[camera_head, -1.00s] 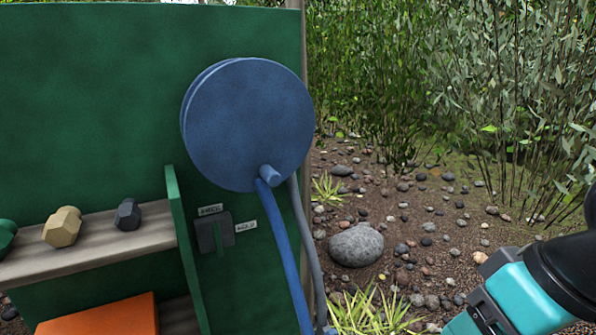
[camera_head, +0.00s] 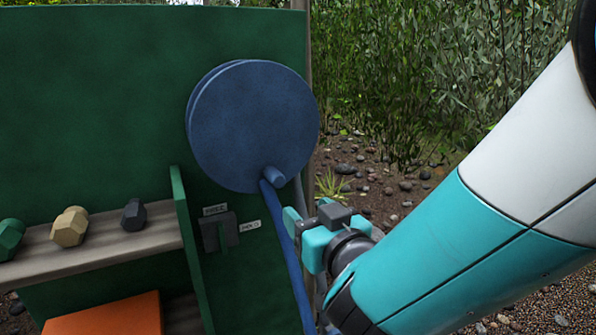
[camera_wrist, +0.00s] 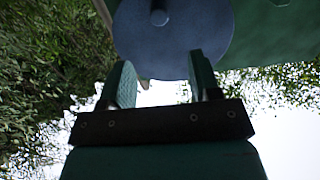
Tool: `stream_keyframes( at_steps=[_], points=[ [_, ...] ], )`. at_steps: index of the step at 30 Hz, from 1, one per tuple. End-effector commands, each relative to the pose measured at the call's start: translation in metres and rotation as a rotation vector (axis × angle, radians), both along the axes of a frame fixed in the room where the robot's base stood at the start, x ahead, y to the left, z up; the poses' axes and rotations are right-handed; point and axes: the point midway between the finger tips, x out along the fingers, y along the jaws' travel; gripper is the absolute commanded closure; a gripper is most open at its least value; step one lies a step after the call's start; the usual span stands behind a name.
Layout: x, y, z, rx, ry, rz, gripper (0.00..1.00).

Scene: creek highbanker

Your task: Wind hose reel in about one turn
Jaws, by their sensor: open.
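The blue hose reel (camera_head: 250,120) is a round disc on the green panel. Its short handle peg (camera_head: 275,176) sticks out near the lower edge of the disc. A blue hose (camera_head: 287,250) hangs down from the reel. My gripper (camera_head: 300,218) is open and empty, just below and to the right of the peg. In the wrist view the reel (camera_wrist: 172,35) lies beyond my open fingers (camera_wrist: 160,82), with the peg (camera_wrist: 159,17) at the top, apart from both fingertips.
A dark slotted bracket (camera_head: 220,232) with small labels is fixed to the panel left of the hose. A shelf (camera_head: 100,250) at left carries tan, green and dark knobs. An orange box (camera_head: 105,315) sits below. Pebbly ground and bushes lie to the right.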

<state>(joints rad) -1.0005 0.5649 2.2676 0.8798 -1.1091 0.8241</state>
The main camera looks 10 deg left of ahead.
Motion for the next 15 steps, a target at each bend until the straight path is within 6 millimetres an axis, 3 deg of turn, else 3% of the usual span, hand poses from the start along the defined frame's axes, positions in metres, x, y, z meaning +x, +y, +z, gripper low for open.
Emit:
stream_keyframes(
  at_steps=[1,15],
  points=[
    [0.009,0.005,0.008,-0.001,0.002,-0.004,0.43],
    [0.088,0.063,0.005,0.002,0.001,-0.005,0.43]
  ],
)
